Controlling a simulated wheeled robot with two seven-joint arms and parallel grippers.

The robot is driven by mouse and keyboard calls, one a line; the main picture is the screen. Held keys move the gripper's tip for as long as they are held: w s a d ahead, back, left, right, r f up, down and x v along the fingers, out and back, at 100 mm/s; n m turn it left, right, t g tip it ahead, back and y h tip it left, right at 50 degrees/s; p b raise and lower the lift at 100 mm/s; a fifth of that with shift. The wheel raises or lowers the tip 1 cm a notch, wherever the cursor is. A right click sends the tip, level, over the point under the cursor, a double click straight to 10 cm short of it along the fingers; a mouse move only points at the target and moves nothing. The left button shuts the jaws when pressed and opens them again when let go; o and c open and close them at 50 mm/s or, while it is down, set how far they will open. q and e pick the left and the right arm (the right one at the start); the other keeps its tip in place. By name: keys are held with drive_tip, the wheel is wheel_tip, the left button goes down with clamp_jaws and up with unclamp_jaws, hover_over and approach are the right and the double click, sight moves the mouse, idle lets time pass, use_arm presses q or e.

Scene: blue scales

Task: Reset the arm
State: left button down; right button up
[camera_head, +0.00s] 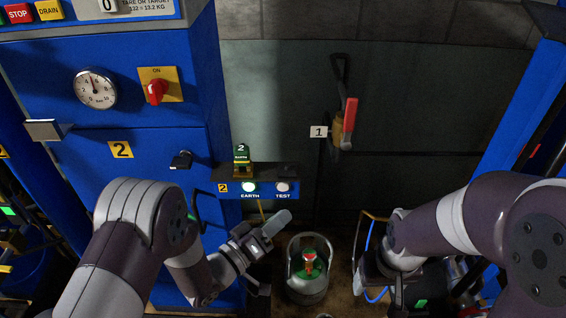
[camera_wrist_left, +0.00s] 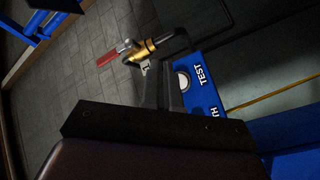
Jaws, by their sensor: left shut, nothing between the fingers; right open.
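My left arm comes in from the left in the head view. Its gripper (camera_head: 277,222) is shut and empty, just in front of and below the small blue button panel (camera_head: 225,188). In the left wrist view the closed fingers (camera_wrist_left: 160,85) stand beside the panel's TEST button (camera_wrist_left: 183,81). I cannot tell whether they touch anything. The EARTH button (camera_head: 249,187) glows white; the TEST button (camera_head: 283,187) is duller. My right gripper (camera_head: 378,278) is open at the lower right, pointing down, with its fingertips hard to make out.
A red-handled valve (camera_head: 348,122) is on the back wall. A blue cabinet (camera_head: 60,150) with gauge (camera_head: 95,88) and red switch (camera_head: 156,89) fills the left.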

use_arm(q)
drive_tip(key=s+a+f+m+g+y+p, duration=0.2)
drive_tip(key=a+f+g+y, duration=0.3)
drive_tip(key=a+f+y, duration=0.4)
drive_tip(key=s+a+r+g+y+p, duration=0.55)
drive_tip(key=s+a+r+g, duration=0.2)
drive_tip(key=s+r, duration=0.35)
wheel_tip(320, 180, up, 7)
drive_tip(key=n+p, duration=0.1)
drive_tip(key=p, duration=0.2)
drive_tip(key=shift+s+a+f+t+h+p, duration=0.15)
drive_tip(key=shift+s+a+t+h+p, duration=0.15)
drive_tip(key=shift+a+t+h, duration=0.15)
